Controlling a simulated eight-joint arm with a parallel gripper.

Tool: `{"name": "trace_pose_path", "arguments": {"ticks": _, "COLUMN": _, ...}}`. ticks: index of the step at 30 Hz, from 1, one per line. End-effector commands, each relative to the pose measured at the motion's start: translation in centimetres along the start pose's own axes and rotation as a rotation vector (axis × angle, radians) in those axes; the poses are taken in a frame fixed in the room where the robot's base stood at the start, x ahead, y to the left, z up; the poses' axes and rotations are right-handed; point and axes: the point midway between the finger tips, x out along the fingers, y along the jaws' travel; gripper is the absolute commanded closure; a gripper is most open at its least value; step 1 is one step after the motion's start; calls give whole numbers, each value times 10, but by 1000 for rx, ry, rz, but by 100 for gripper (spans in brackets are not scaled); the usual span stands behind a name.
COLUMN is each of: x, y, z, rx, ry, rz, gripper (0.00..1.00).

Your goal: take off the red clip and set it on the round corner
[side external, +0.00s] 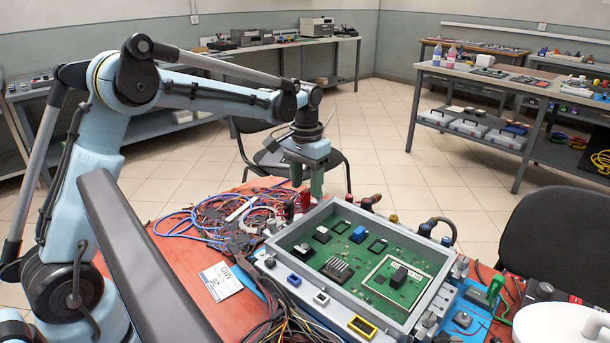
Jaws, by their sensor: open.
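My gripper (307,186) points down with its two green fingers apart, above the far left corner of the grey chassis (392,229). A small red piece (305,199), which may be the red clip, shows just below and between the fingertips. A darker red piece (290,209) stands just left of it. I cannot tell whether the fingers touch either piece, or what the red piece is fixed to. No corner can be told for sure as the round corner.
The chassis holds a green circuit board (316,262) with several components. Tangled wires (235,222) lie left of it on the red bench. Black hoses (440,224) with reddish ends stand along the far and right edges. A white lidded pot (548,325) is at the front right.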

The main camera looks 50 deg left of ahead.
Motion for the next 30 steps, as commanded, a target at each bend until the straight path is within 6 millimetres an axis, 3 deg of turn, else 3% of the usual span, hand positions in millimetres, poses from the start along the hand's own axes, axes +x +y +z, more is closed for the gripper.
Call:
{"name": "trace_pose_path", "arguments": {"ticks": 6, "x": 28, "y": -1, "z": 2, "rx": 0, "ry": 0, "rz": 0, "gripper": 49}}
{"name": "trace_pose_path", "arguments": {"ticks": 16, "x": 35, "y": -1, "z": 2, "rx": 0, "ry": 0, "rz": 0, "gripper": 49}}
{"name": "trace_pose_path", "arguments": {"ticks": 26, "x": 35, "y": -1, "z": 2, "rx": 0, "ry": 0, "rz": 0, "gripper": 98}}
{"name": "trace_pose_path", "arguments": {"ticks": 30, "x": 35, "y": -1, "z": 2, "rx": 0, "ry": 0, "rz": 0, "gripper": 100}}
